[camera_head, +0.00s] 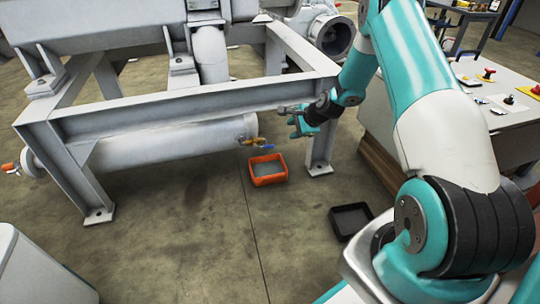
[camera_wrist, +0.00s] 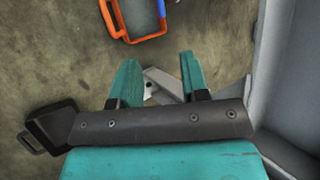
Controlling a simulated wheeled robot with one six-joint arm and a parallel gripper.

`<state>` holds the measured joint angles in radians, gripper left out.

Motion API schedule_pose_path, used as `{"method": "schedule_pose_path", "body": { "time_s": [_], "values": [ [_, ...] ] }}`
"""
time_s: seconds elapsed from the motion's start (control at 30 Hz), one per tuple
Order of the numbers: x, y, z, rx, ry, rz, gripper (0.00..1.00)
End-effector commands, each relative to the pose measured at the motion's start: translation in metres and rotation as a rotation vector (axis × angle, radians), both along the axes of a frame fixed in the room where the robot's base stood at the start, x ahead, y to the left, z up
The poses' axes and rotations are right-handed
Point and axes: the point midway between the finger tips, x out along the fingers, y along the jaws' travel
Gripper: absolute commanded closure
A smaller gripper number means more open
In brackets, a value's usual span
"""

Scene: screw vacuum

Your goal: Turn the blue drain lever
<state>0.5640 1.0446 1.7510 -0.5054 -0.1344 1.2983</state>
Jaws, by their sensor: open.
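The blue drain lever (camera_head: 268,148) sits on a brass valve (camera_head: 249,141) at the right end of the grey horizontal cylinder (camera_head: 165,147), above an orange tray. In the wrist view, a blue piece at the top edge (camera_wrist: 161,9), over the orange tray, looks like the lever; most of it is cut off. My gripper (camera_head: 296,124) is near the frame's front right leg, to the right of the lever and apart from it. In the wrist view its two teal fingers (camera_wrist: 158,62) are spread, with nothing held between them.
The orange tray (camera_head: 268,180) stands on the floor below the valve. A black tray (camera_head: 337,235) lies nearer, to the right. The grey frame's right leg (camera_head: 322,150) stands close to my gripper. A control desk (camera_head: 490,100) is at the right. Floor left of the orange tray is clear.

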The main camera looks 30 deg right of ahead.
Motion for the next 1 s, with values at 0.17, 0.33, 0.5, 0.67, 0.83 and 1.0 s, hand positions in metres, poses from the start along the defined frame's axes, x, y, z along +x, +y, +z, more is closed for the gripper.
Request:
{"method": "schedule_pose_path", "body": {
  "time_s": [0.17,0.33,0.5,0.67,0.83,1.0],
  "values": [
    [0.012,0.003,-0.021,0.002,0.0,-0.003,0.59],
    [0.035,0.01,-0.052,0.001,0.0,0.001,0.59],
    [0.059,0.017,-0.083,0.0,0.0,0.0,0.59],
    [0.08,0.024,-0.109,0.001,0.0,0.001,0.59],
    [0.096,0.028,-0.127,0.0,0.0,-0.002,0.59],
    [0.104,0.031,-0.134,0.001,0.0,-0.001,0.59]
  ]
}}
